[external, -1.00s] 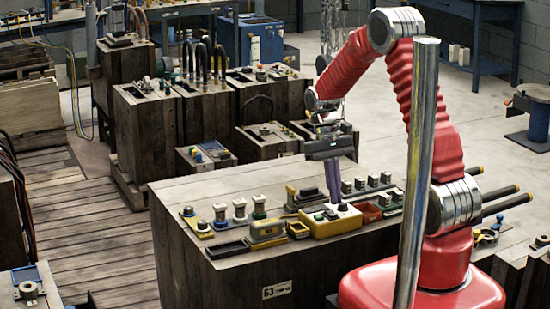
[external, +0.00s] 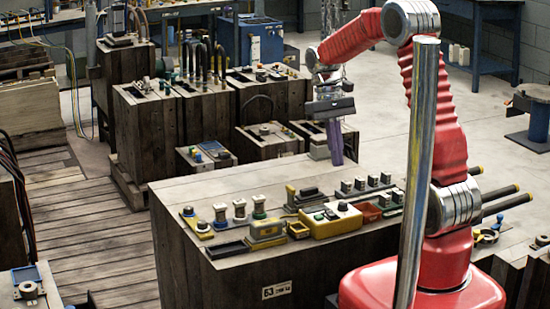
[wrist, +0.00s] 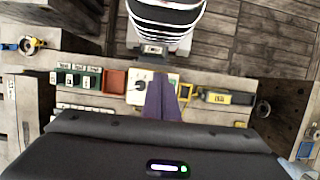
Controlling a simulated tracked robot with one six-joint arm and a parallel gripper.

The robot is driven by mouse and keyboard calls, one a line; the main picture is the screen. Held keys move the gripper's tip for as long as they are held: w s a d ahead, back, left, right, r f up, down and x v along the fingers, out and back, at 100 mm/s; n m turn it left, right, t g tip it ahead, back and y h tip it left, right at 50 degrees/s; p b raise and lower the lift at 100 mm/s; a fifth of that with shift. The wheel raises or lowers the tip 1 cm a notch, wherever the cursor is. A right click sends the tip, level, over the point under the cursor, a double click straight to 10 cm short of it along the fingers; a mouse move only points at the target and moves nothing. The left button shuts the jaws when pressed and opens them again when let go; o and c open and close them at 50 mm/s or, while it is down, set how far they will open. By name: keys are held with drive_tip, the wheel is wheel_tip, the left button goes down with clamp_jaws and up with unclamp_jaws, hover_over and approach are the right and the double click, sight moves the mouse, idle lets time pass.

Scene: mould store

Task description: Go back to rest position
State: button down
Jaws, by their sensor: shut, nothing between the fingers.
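My gripper (external: 336,146) hangs from my red arm above the wooden workbench (external: 190,255), with its purple fingers together and empty. In the external view it is clear of the bench top, above and behind the yellow control box (external: 330,222). In the wrist view the shut purple fingers (wrist: 161,100) point down over the bench and cover part of the yellow box (wrist: 136,84).
A red tray (external: 367,213) sits right of the yellow box, and a yellow-and-grey block (external: 266,230) sits left of it. Several small blocks and knobs line the bench. Wooden crates (external: 270,138) stand behind. A metal pole (external: 417,170) rises in front of my arm.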

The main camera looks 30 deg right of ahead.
drive_tip(key=shift+w, duration=0.1)
drive_tip(key=s+r+t, duration=0.4)
drive_tip(key=s+r, duration=0.1)
drive_tip(key=s, duration=0.3)
drive_tip(key=s+r+t, duration=0.5)
drive_tip(key=s, duration=0.4)
drive_tip(key=shift+s+d+r, duration=0.2)
drive_tip(key=shift+s+r, duration=0.1)
drive_tip(key=shift+r, duration=0.1)
idle(0.4)
drive_tip(key=shift+d, duration=0.1)
idle(1.8)
